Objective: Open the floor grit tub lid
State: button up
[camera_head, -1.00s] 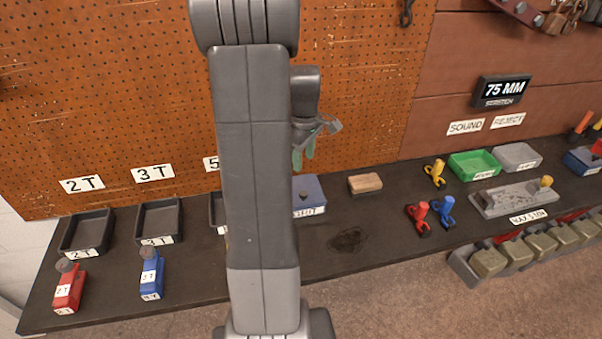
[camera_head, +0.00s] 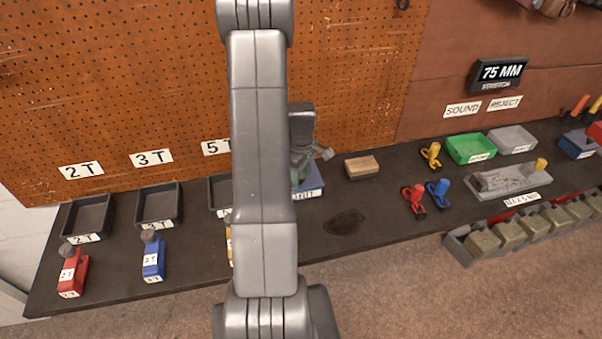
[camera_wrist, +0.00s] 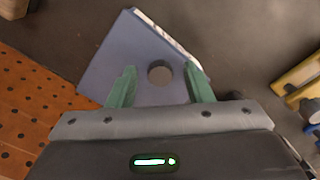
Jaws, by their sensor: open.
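The grit tub is a low box with a blue-grey lid and a white label on its front. In the head view the tub (camera_head: 314,184) stands on the dark bench, partly hidden behind my arm and gripper (camera_head: 300,168). In the wrist view the flat lid (camera_wrist: 112,62) has a round grey knob (camera_wrist: 160,73) on top, and the lid looks shut. My gripper (camera_wrist: 161,70) is open, with one green finger on each side of the knob. I see gaps between the knob and both fingers; the height of the fingertips over the lid is hard to judge.
A wooden block (camera_head: 361,167) lies to the right of the tub, with a dark stain (camera_head: 344,222) in front of it. Black trays (camera_head: 158,204) and red and blue tools stand at left. The pegboard (camera_head: 120,90) rises behind the bench.

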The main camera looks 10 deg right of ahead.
jog(key=shift+f, duration=0.15)
grip_shut()
jog(key=shift+w+r, duration=0.15)
jog(key=shift+r, duration=0.1)
